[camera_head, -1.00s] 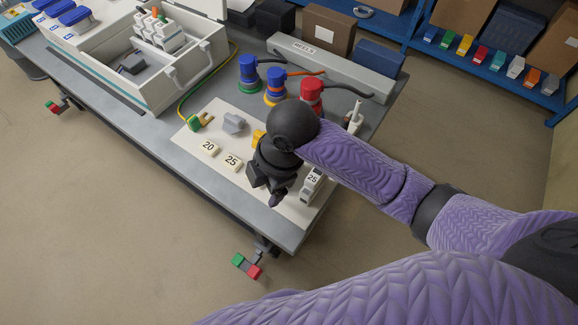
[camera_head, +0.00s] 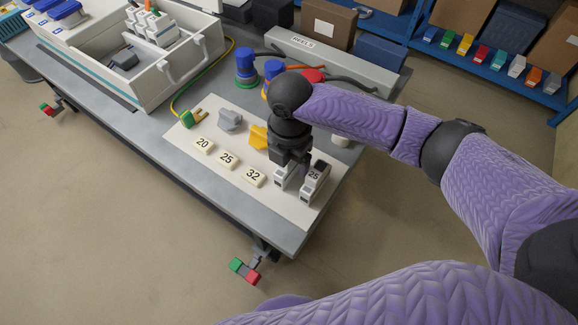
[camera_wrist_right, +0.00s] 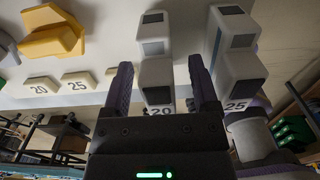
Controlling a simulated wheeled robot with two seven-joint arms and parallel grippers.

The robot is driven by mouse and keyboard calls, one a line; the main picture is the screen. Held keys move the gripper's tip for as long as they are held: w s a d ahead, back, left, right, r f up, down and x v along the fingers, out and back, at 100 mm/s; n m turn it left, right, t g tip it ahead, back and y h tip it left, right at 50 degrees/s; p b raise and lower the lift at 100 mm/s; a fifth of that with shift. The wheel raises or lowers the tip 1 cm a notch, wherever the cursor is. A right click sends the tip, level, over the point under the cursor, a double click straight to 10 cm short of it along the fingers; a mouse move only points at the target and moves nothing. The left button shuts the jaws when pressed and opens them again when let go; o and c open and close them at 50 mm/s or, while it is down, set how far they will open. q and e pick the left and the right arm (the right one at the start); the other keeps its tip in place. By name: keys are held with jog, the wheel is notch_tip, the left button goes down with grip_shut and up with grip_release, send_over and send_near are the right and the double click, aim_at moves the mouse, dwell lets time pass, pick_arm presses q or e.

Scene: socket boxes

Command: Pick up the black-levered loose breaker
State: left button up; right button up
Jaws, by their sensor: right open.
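Two white loose breakers with dark parts stand side by side at the near right end of the pale mat (camera_head: 235,190). The left breaker (camera_head: 282,184) is marked 20 in the right wrist view (camera_wrist_right: 155,50); the right breaker (camera_head: 314,184) is marked 25 and also shows there (camera_wrist_right: 236,55). I cannot clearly tell the lever colours. My right gripper (camera_wrist_right: 160,66) is open, with one finger on each side of the 20 breaker and gaps still visible. In the head view the right gripper (camera_head: 293,164) partly covers that breaker. My left gripper is out of view.
Number tiles 20 (camera_head: 203,146), 25 (camera_head: 227,160) and 32 (camera_head: 253,177) lie left of the breakers. A yellow piece (camera_head: 258,136) and a grey piece (camera_head: 230,119) lie behind them. Blue connectors (camera_head: 246,66) stand further back. A white open box (camera_head: 150,88) is at the left.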

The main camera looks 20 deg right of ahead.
jog(key=shift+r, duration=0.1)
grip_shut()
